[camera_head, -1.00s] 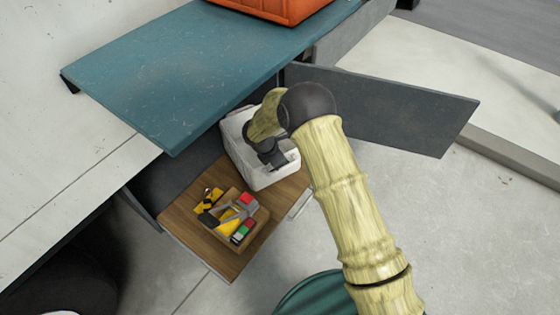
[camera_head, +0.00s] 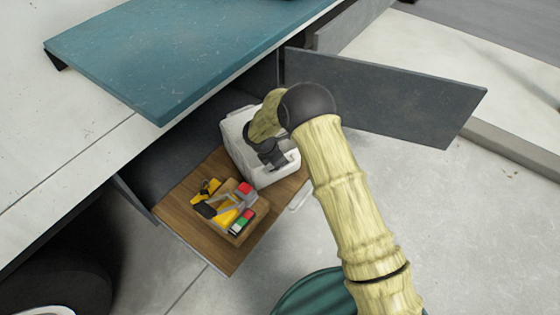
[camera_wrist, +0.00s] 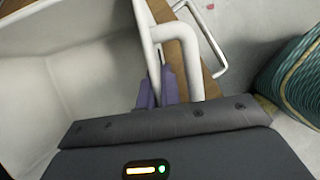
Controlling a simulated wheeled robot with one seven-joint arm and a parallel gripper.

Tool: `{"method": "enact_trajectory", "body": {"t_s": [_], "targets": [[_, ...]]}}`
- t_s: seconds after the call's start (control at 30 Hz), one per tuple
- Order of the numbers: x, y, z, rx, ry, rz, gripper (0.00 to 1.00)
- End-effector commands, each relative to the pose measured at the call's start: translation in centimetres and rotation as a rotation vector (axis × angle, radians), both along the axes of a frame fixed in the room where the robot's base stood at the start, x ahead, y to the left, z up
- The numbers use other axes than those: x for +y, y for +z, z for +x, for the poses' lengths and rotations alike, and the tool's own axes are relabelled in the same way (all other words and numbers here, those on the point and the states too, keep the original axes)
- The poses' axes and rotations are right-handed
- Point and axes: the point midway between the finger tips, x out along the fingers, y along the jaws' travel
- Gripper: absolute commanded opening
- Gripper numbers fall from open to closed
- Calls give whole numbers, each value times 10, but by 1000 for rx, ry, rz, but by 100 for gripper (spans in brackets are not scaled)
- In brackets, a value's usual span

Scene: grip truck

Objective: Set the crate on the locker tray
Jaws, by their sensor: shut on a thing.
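The white crate (camera_head: 268,180) is at the back right part of the wooden locker tray (camera_head: 215,250), beside the small tool box. I cannot tell whether its base rests fully on the wood or hangs just above it. My gripper (camera_head: 276,160) reaches down at the crate's right side. In the wrist view, my gripper (camera_wrist: 160,88) has its purple fingers closed on the crate's white handle or rim. The crate (camera_wrist: 80,85) shows there with a pale, empty-looking inside at the left. The fingertips are partly hidden by the handle.
A small wooden box (camera_head: 238,232) of tools and coloured blocks stands on the tray's front left. The teal worktop (camera_head: 180,55) overhangs the locker behind. An open grey door (camera_head: 385,100) stands at the right. A round green thing (camera_head: 315,295) is at the bottom.

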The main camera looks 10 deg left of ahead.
Motion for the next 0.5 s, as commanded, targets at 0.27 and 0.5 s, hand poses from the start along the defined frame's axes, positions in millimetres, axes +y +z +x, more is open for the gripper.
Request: {"method": "enact_trajectory", "body": {"t_s": [0.27, 0.5], "targets": [[1, 0, 1, -2, 0, 2, 0], [1, -4, 1, -2, 0, 2, 0]]}}
